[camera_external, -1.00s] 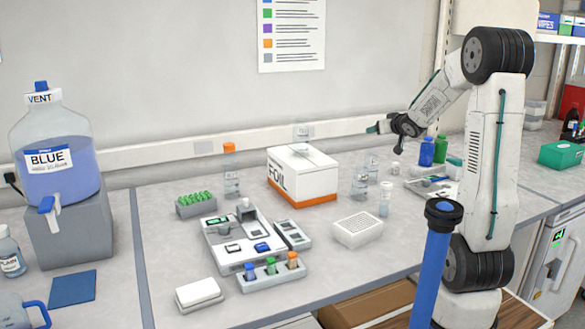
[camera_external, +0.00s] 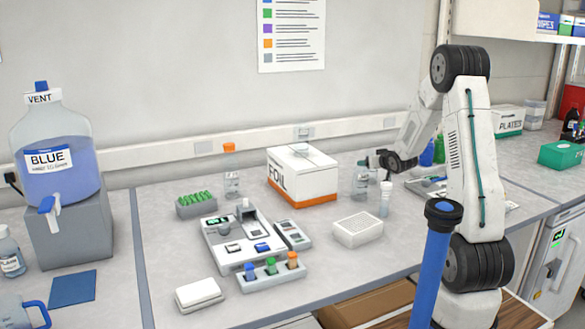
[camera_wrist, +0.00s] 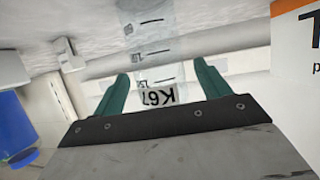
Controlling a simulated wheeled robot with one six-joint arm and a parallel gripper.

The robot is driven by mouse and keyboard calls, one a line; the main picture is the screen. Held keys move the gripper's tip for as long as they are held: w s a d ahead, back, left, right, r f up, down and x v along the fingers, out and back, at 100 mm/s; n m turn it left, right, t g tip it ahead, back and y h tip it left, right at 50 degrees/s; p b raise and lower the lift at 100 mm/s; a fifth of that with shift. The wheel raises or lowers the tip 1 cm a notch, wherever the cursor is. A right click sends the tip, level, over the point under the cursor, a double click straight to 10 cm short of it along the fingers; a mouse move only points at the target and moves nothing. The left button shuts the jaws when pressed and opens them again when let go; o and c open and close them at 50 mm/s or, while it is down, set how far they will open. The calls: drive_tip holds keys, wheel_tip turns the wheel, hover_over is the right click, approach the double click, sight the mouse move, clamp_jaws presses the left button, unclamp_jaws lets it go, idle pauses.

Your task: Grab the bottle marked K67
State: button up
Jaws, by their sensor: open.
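The bottle marked K67 (camera_wrist: 152,50) is clear, with a white label reading K67 upside down in the wrist view. In that view it lies between the two green fingers of my open gripper (camera_wrist: 160,82), with a gap on each side. In the external view a clear bottle (camera_external: 361,186) stands on the bench right of the FOIL box, and my gripper (camera_external: 368,162) is at its top. No label can be read there, and my gripper partly covers the bottle.
The FOIL box (camera_external: 303,178) stands close on the left; its side shows in the wrist view (camera_wrist: 298,95). Another clear bottle (camera_external: 385,198) stands just to the right. Blue and green bottles (camera_external: 439,150) stand behind my arm.

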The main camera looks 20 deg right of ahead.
drive_tip(key=x, duration=0.2)
drive_tip(key=shift+w+f, duration=0.1)
drive_tip(key=shift+w, duration=0.15)
drive_tip(key=c, duration=1)
drive_tip(key=shift+c, duration=0.2)
